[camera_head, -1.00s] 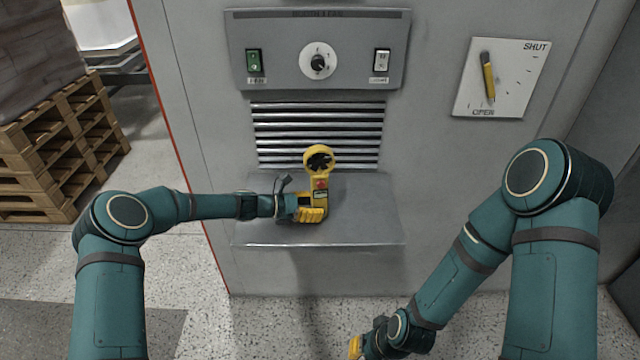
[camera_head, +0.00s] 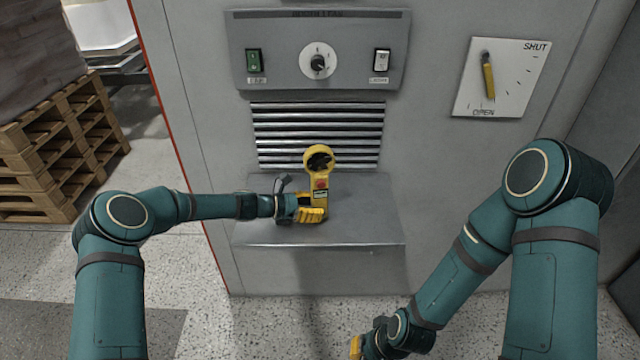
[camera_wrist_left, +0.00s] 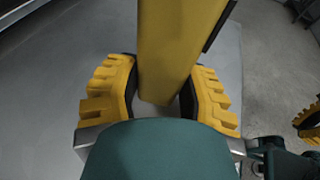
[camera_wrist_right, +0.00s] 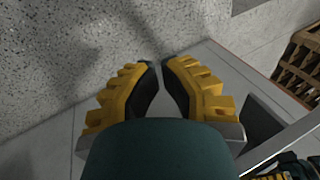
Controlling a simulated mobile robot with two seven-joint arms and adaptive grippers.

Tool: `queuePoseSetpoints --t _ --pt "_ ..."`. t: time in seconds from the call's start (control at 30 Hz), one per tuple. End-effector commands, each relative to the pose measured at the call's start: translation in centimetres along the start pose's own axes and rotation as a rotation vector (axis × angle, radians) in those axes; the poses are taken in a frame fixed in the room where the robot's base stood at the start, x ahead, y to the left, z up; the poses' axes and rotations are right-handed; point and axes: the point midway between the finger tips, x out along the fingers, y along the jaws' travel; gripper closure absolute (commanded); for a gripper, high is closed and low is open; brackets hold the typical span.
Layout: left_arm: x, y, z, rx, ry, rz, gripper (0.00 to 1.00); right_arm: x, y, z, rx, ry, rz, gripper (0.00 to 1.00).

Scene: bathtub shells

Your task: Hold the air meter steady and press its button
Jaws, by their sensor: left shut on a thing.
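The air meter (camera_head: 325,196) is yellow, with a round ring head holding a dark vane and a red button (camera_head: 320,183) on its front. It stands upright on the grey shelf (camera_head: 375,225), in front of the louvred vent. My left gripper (camera_head: 312,208) is shut on its lower body from the left. In the left wrist view the yellow body (camera_wrist_left: 170,50) sits between both fingers. My right gripper (camera_wrist_right: 159,66) is empty, its fingertips almost together. It is low, at the bottom edge of the head view, well away from the meter.
Above the vent (camera_head: 318,135) is a panel (camera_head: 285,70) with a dial (camera_head: 318,62) and two switches. A lever plate (camera_head: 515,75) is on the wall at right. Wooden pallets (camera_head: 60,150) stand at left. The shelf right of the meter is clear.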

Motion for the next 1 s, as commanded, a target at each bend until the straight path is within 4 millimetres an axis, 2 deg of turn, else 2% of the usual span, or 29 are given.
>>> queuePoseSetpoints --t 0.37,0.47,0.57,0.67,0.8,1.0 --pt "0.0 0.0 -0.1 -0.001 0.001 -0.001 0.76 0.0 0.0 0.0 -0.001 0.001 0.0 1.0" --pt "0.0 0.0 -0.1 -0.001 0.001 -0.001 0.76 -0.2 -0.4 -0.7 -0.019 0.022 -0.008 1.0" --pt "0.0 0.0 -0.1 -0.001 0.001 -0.001 0.76 -0.8 -1.4 -2.6 -0.071 0.083 -0.028 1.0" --pt "0.0 0.0 -0.1 -0.001 0.001 -0.001 0.76 -1.9 -3.1 -5.5 -0.151 0.178 -0.06 1.0" --pt "0.0 0.0 -0.1 -0.001 0.001 -0.001 0.76 -4.4 -6.7 -10.0 -0.295 0.343 -0.118 1.0" --pt "0.0 0.0 -0.1 -0.001 0.001 -0.001 0.76 -9.1 -12.0 -15.2 -0.488 0.571 -0.199 1.0"
